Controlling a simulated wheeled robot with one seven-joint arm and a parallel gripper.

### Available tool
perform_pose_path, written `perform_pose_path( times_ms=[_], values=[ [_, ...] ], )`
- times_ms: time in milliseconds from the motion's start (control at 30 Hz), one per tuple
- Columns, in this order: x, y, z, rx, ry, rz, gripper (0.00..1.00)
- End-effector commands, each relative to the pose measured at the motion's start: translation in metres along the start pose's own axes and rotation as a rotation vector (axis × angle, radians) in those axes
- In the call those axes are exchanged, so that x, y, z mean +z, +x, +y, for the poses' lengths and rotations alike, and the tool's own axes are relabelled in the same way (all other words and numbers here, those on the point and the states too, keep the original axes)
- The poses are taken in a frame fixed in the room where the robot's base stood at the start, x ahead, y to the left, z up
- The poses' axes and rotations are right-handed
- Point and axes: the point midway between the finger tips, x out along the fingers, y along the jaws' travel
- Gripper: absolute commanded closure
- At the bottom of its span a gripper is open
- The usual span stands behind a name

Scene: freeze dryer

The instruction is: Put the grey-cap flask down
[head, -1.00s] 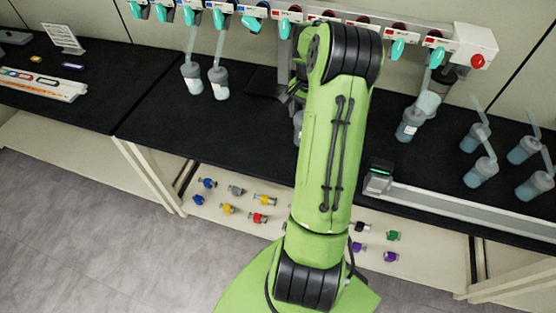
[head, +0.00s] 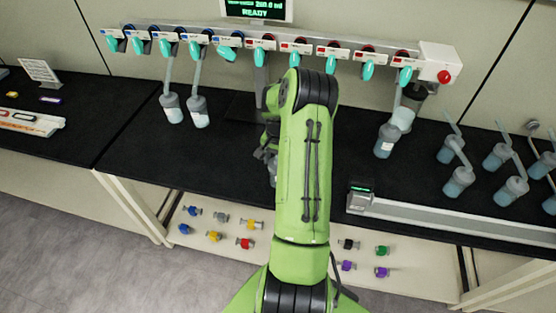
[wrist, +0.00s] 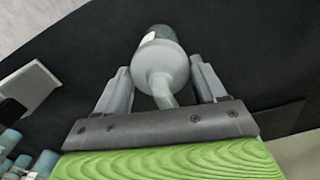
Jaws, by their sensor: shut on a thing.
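The grey-cap flask (wrist: 160,55) is between the two fingers of my gripper (wrist: 160,78) in the wrist view. Its rounded grey cap and bent tube point toward the palm, and its darker body with a pale label points away, over the black bench top. My gripper is shut on it. In the head view my gripper (head: 268,138) shows only partly at the left of my green arm, above the bench's front part. The flask is mostly hidden there. I cannot tell whether its base touches the bench.
The black bench (head: 130,150) has free room left of my arm. A grey device (head: 360,198) sits at the front edge. Colored valves lie below.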

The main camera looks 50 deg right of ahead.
Motion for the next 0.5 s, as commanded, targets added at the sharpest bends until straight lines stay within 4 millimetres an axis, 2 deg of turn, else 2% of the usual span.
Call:
perform_pose_path(
  times_ms=[33, 67, 100, 200, 500],
  values=[
    [0.0000, 0.0036, -0.0001, 0.000, 0.000, 0.000, 0.91],
    [0.0002, 0.0033, 0.0000, 0.000, 0.000, -0.001, 0.27],
    [0.0002, 0.0028, 0.0001, 0.000, 0.000, -0.001, 0.21],
    [0.0002, 0.0024, 0.0001, 0.000, 0.000, -0.001, 0.05],
    [0.0001, 0.0001, 0.0000, 0.000, 0.000, -0.001, 0.04]
  ],
)
